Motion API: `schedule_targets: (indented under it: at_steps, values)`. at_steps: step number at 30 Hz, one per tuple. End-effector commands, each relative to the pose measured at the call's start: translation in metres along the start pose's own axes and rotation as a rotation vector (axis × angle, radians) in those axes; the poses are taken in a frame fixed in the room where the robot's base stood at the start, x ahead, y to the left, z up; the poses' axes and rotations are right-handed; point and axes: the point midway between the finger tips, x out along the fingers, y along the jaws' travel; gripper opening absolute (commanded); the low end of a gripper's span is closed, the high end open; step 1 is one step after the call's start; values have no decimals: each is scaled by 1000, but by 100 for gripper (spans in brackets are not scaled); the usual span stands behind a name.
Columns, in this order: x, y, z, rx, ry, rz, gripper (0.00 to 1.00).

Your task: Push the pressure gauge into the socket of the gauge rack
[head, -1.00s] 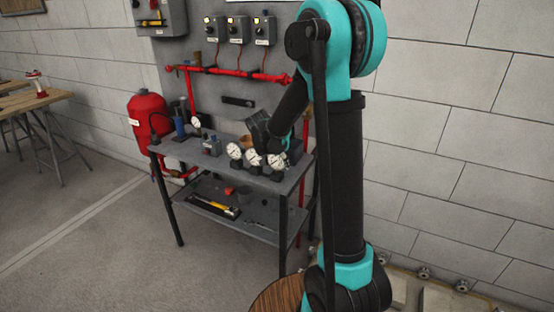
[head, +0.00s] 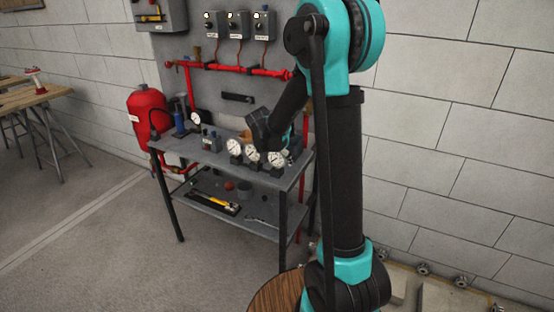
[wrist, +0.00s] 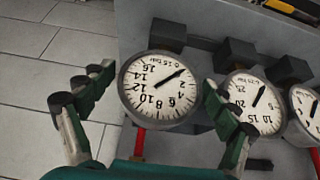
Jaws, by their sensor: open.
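Three round white-faced pressure gauges stand in a row at the table's front right, with dark blocks below them in the head view: left (head: 234,147), middle (head: 252,153) and right (head: 276,159). In the wrist view, the nearest gauge (wrist: 158,90) is large, its dial upside down, with two more gauges (wrist: 253,103) (wrist: 305,110) to its right. My gripper (wrist: 158,82) is open, with one finger on each side of the nearest gauge. The right finger lies between that gauge and its neighbour. Finger contact is unclear. Dark blocks (wrist: 168,35) partly show behind the gauges; seating depth is hidden.
A lower shelf (head: 200,195) holds tools. A red extinguisher (head: 149,115) stands at the left. A red pipe (head: 225,67) runs along the back panel.

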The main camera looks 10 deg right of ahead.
Motion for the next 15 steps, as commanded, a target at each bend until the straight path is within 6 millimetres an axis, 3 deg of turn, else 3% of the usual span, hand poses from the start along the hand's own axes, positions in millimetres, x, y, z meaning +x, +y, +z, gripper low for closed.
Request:
schedule_targets:
  at_steps: [8, 15]
  values:
    - [-5, 0, 0, -1, 0, -1, 88]
    - [-38, 0, 0, -1, 0, -2, 88]
